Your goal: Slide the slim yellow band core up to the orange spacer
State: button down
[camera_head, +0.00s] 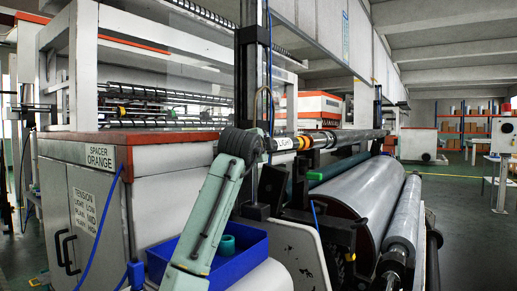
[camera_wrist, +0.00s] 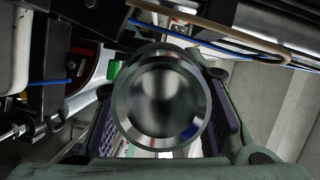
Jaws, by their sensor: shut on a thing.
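In the head view, a yellow-orange ring (camera_head: 301,144) sits around a long grey metal shaft (camera_head: 350,138). I cannot tell the spacer and a slim yellow band core apart there. My gripper (camera_head: 268,145) is at the near end of the shaft, to the left of the ring, its jaws mostly hidden. In the wrist view, a round grey metal piece (camera_wrist: 162,98), seen end-on, lies between the fingers of my gripper (camera_wrist: 163,115), which is shut on it. No yellow band shows in the wrist view.
A blue bin (camera_head: 235,265) with teal rings stands below my arm. A large grey roller (camera_head: 355,200) lies under the shaft. A white cabinet (camera_head: 75,200) labelled "SPACER ORANGE" is at left. A dark post (camera_head: 250,70) rises behind my wrist. Open floor shows at right.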

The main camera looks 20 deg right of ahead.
jog(key=c, duration=1.5)
grip_release()
jog(key=shift+w+d, duration=0.15)
jog(key=shift+d, duration=0.1)
jog(key=o, duration=0.5)
jog(key=shift+o, duration=0.2)
jog(key=shift+a, duration=0.1)
jog(key=v, duration=1.2)
